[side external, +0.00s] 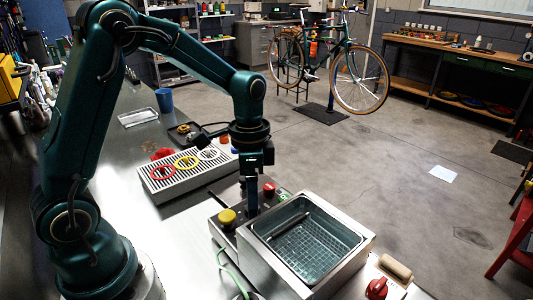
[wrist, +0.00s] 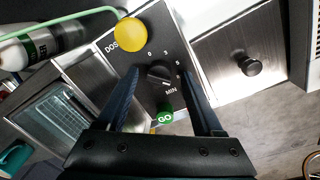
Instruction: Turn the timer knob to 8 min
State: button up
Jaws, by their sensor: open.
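The black timer knob (wrist: 158,75) sits on a dark control panel (wrist: 143,62) with white dial marks and the word MIN; a short light mark shows on its lower right, but I cannot read its exact setting. My gripper (wrist: 159,72) is open, with one finger on each side of the knob and a gap to it on both sides. In the side view my gripper (side external: 251,208) points down over the panel (side external: 238,225) and hides the knob. Whether the fingers touch the panel is unclear.
A yellow button (wrist: 130,32) and a green GO button (wrist: 165,115) flank the knob. A steel basin (side external: 255,252) with a mesh basket stands right of the panel. A slotted rack (side external: 190,178) with coloured rings lies behind. A red knob (side external: 376,288) is at the front right.

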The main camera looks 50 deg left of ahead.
jog(key=shift+f, duration=0.15)
grip_shut()
jog(key=shift+n, duration=0.8)
grip_release()
jog(key=shift+a+r, duration=0.15)
jog(key=shift+r, duration=2.45)
